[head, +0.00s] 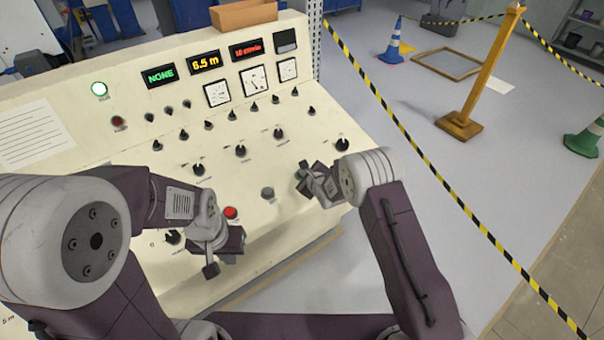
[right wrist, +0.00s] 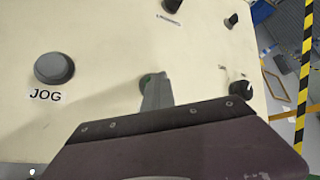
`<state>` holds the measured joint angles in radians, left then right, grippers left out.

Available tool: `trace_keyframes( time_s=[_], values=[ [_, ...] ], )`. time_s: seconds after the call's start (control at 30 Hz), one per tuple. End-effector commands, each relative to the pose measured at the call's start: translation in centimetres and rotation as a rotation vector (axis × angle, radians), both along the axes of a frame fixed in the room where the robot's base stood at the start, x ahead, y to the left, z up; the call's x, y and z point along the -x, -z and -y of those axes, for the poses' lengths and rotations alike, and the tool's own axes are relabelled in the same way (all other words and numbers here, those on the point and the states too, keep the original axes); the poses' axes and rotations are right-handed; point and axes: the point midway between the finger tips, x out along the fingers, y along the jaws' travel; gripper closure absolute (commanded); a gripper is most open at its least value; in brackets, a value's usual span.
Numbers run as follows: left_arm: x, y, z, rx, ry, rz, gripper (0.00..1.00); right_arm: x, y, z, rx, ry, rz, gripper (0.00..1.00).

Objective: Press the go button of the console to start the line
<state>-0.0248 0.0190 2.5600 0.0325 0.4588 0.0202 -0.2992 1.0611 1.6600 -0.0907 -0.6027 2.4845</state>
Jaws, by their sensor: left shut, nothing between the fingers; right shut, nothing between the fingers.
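The cream console (head: 130,225) has a sloped front with a row of buttons along its lower part. A small green button (head: 300,175), probably the go button, is mostly hidden by my right gripper (head: 306,174). A sliver of the green button (right wrist: 145,80) also shows behind the grey fingertip in the right wrist view. My right gripper is shut and empty, its tip over the button; I cannot tell whether it touches or presses it. My left gripper (head: 212,267) is shut and empty near the console's front edge, below the red button (head: 231,213).
A grey button (head: 267,193), labelled JOG in the right wrist view (right wrist: 54,68), lies left of the green one. A black knob (head: 342,145) is to its right. Striped tape (head: 420,155) runs beyond the console.

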Motion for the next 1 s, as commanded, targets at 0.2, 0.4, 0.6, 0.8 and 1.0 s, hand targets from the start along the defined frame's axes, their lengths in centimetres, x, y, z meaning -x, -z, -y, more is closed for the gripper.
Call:
trace_keyframes(
  time_s=[0.2, 0.4, 0.6, 0.8, 1.0],
  values=[
    [0.0, -0.8, 0.0, 0.000, 0.000, 0.000, 1.00, 0.2, -0.9, 0.1, 0.001, 0.000, -0.002, 1.00],
    [0.0, -1.4, 0.0, 0.000, 0.000, 0.000, 1.00, 0.4, -1.7, 0.3, 0.001, 0.000, -0.003, 1.00],
    [0.0, -1.3, 0.0, 0.000, 0.000, 0.000, 1.00, 0.3, -1.6, 0.3, 0.000, 0.000, -0.001, 1.00],
    [0.0, -2.0, 0.0, 0.000, 0.000, 0.000, 1.00, 0.4, -2.4, 0.3, 0.000, 0.000, -0.001, 1.00],
    [0.0, -3.7, 0.0, 0.000, 0.000, 0.000, 1.00, 0.8, -4.5, 0.6, 0.001, 0.001, -0.001, 1.00]
  ],
)
